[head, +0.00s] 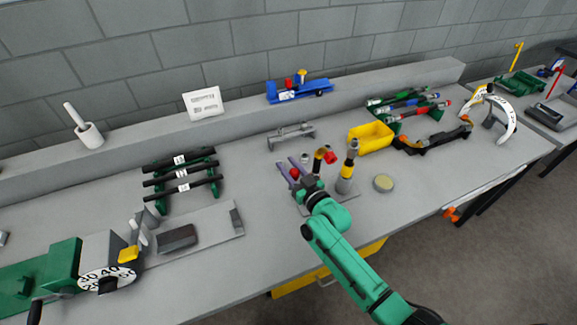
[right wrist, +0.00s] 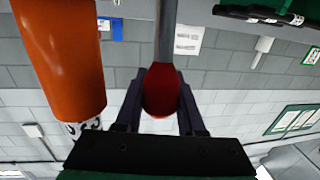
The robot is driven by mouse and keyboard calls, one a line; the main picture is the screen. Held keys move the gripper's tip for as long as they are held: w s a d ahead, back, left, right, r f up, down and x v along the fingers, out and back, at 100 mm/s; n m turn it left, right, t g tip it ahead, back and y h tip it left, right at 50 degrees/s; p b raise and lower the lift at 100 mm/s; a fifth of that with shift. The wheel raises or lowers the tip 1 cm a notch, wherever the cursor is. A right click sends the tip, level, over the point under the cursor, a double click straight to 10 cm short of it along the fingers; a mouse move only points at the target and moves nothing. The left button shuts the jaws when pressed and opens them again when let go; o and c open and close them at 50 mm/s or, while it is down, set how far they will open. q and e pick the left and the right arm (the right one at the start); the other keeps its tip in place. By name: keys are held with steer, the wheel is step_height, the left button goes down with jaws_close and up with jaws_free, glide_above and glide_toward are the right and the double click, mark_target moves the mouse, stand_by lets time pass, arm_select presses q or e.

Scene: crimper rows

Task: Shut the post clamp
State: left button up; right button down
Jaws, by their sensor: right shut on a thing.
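My right gripper (head: 292,172) reaches over the bench from the front, its two dark fingers around a red grip. In the right wrist view the fingers (right wrist: 160,112) are shut on this red grip (right wrist: 162,88), which sits on a grey rod. In the head view the red grip (head: 295,174) shows between the fingers. Just right of it stand a post (head: 345,176) with yellow and dark bands and a second red knob (head: 330,157). My gripper and arm partly hide the fixture, so I cannot tell how the clamp's jaw stands. My left gripper is out of view.
An orange cylinder (right wrist: 62,60) is close left of the fingers in the right wrist view. A yellow bin (head: 371,138) and a round tin (head: 384,183) lie right of the post. A rack of black bars (head: 180,172) and a dial machine (head: 105,275) are at left.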

mark_target(294, 177)
stand_by(0.7)
steer(key=s+t+b, duration=0.1)
steer(key=b, duration=0.2)
steer(key=s+f+t+y+b, duration=0.1)
steer(key=b, duration=0.2)
steer(key=s+d+t+y+b, duration=0.1)
steer(key=b, duration=0.2)
steer(key=shift+s+f+n+b, duration=0.2)
steer(key=shift+n+b, duration=0.1)
steer(key=shift+b, duration=0.1)
steer(key=shift+s+r, duration=0.15)
steer(key=shift+r, duration=0.05)
steer(key=shift+r+t, duration=0.2)
steer(key=shift+t, duration=0.1)
